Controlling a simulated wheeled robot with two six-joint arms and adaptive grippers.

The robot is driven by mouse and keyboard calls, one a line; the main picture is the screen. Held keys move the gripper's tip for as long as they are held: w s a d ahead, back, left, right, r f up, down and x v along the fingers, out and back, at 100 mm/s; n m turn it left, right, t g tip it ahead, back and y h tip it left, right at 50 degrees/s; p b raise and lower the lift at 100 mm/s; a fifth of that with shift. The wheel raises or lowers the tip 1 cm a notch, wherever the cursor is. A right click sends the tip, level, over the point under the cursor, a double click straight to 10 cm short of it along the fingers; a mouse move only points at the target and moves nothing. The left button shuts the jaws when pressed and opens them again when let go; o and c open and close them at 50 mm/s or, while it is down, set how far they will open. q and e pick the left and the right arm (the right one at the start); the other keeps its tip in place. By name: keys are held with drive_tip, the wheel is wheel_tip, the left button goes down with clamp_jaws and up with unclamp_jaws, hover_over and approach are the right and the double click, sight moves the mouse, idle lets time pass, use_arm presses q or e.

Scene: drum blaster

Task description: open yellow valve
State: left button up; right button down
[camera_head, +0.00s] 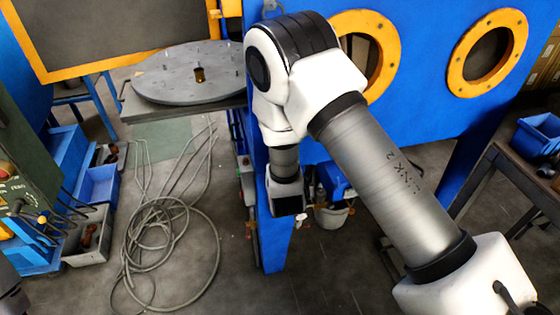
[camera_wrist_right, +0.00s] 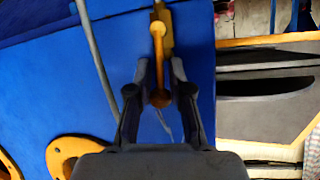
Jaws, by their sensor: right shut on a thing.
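The yellow valve (camera_wrist_right: 158,48) shows in the right wrist view as an upright yellow lever with a rounded lower end, in front of the blue panel (camera_wrist_right: 110,75). My right gripper (camera_wrist_right: 159,74) is shut on the valve, with one dark finger on each side of the lever. In the head view my right arm reaches in from the lower right and bends down beside the blue panel (camera_head: 425,115). I cannot make out the valve or the fingertips there.
A grey round turntable (camera_head: 180,85) stands left of the panel. Loose cables (camera_head: 170,240) coil on the floor below it. The panel has yellow-ringed round openings (camera_head: 507,25). A dark table (camera_head: 535,180) stands at the right, and blue bins (camera_head: 98,185) stand at the left.

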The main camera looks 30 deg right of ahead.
drive_tip(key=shift+r, duration=0.1)
idle(0.4)
drive_tip(key=c, duration=1)
unclamp_jaws()
drive_tip(key=shift+w, duration=0.1)
drive_tip(key=shift+c, duration=0.2)
drive_tip(key=shift+a, duration=0.1)
drive_tip(key=v, duration=0.7)
drive_tip(key=shift+s, duration=0.25)
drive_tip(key=shift+a, duration=0.1)
